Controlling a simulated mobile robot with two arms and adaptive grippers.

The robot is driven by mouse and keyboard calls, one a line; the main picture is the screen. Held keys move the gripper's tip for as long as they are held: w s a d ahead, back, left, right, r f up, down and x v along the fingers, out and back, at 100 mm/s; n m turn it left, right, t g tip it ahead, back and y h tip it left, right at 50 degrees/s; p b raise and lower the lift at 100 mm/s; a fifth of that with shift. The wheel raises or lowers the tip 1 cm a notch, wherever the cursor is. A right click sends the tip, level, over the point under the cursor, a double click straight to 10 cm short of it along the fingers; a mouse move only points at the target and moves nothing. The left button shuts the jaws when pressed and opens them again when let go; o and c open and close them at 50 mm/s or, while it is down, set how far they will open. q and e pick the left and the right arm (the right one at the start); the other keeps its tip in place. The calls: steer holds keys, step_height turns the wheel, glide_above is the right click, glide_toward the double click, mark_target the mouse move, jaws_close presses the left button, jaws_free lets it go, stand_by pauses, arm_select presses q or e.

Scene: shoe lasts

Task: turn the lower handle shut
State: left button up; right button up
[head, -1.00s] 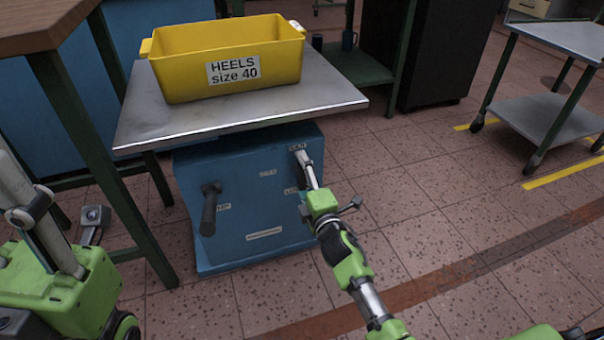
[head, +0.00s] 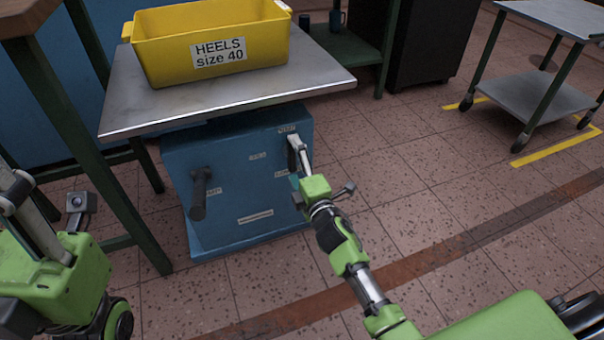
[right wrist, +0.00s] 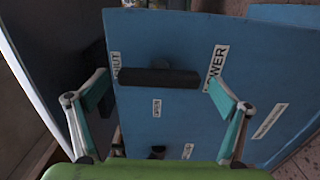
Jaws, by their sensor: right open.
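A blue cabinet (head: 250,190) stands under a metal top and has two dark handles. The left handle (head: 199,192) hangs down on its front. The right handle is mostly hidden by my right gripper (head: 298,160) in the head view. In the right wrist view this dark handle (right wrist: 158,77) lies between a SHUT label (right wrist: 116,66) and a LOWER label (right wrist: 215,68). My right gripper is open, with its fingers apart beyond the handle's two ends. I cannot tell whether they touch it. My left gripper (head: 30,215) shows only partly at the left edge, away from the cabinet.
A yellow bin (head: 215,45) marked HEELS size 40 stands on the metal top (head: 130,110). A table with green legs (head: 120,200) is close on the left. A grey trolley (head: 540,100) stands at the right. The tiled floor between is clear.

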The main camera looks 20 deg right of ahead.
steer(key=s, duration=1)
steer(key=shift+s+d, duration=0.15)
steer(key=shift+s, duration=0.05)
